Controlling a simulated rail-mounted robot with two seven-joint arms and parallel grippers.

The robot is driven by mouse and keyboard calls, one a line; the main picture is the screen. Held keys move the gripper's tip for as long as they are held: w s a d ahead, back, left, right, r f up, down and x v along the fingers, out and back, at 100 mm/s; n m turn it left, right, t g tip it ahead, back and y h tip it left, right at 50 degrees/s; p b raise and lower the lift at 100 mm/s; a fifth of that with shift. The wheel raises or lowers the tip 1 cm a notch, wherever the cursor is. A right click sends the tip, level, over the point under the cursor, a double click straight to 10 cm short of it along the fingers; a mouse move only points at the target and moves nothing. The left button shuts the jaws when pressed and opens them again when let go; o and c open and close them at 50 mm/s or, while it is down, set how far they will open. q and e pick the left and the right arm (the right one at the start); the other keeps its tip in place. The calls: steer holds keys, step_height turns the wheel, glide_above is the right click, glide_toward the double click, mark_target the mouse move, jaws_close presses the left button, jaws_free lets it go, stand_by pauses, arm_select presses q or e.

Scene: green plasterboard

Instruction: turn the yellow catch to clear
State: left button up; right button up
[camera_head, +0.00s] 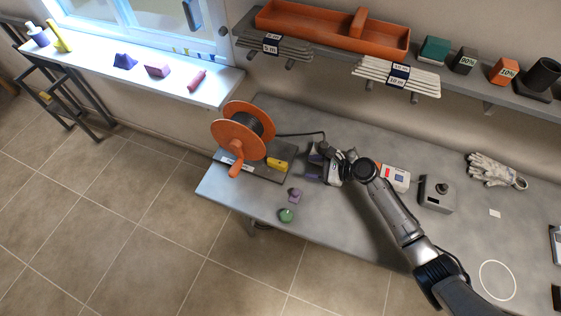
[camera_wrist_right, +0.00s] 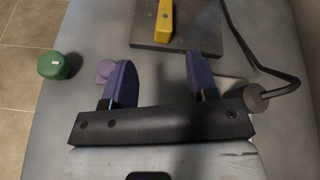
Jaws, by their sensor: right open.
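The yellow catch (camera_head: 277,164) sits on the dark base plate (camera_head: 259,174) beside the orange cable reel (camera_head: 231,118). In the right wrist view the catch (camera_wrist_right: 165,18) is at the top middle, a bar lying lengthwise, its far end cut off by the frame. My right gripper (camera_head: 317,162) is to the right of the catch, above the table. Its two purple fingers (camera_wrist_right: 160,78) are apart, pointing toward the plate, with nothing between them. The catch is beyond the fingertips, not touched. My left gripper is not in view.
A black cable (camera_head: 300,134) runs from the reel to near my right gripper. A purple piece (camera_head: 294,195) and a green knob (camera_head: 286,215) are near the table's front edge. A grey box (camera_head: 437,194) and gloves (camera_head: 495,172) lie to the right. A shelf (camera_head: 480,92) hangs above.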

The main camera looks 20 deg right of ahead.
mark_target(278, 162)
steer(key=w+a+f+m, duration=0.1)
steer(key=w+a, duration=0.1)
steer(key=w+a+f+m+b, duration=0.1)
steer(key=w+a+f, duration=0.1)
steer(key=w+a, duration=0.1)
steer(key=w+a+f+m+b, duration=0.1)
steer(key=w+a, duration=0.2)
steer(key=shift+w+a+f+m+t, duration=0.1)
steer(key=shift+a+f+m+t, duration=0.2)
steer(key=shift+f+m, duration=0.1)
steer(key=shift+w+a+f+b, duration=0.15)
steer(key=shift+w+a+b, duration=0.2)
steer(key=shift+w+a, duration=0.05)
steer(key=shift+c, duration=0.3)
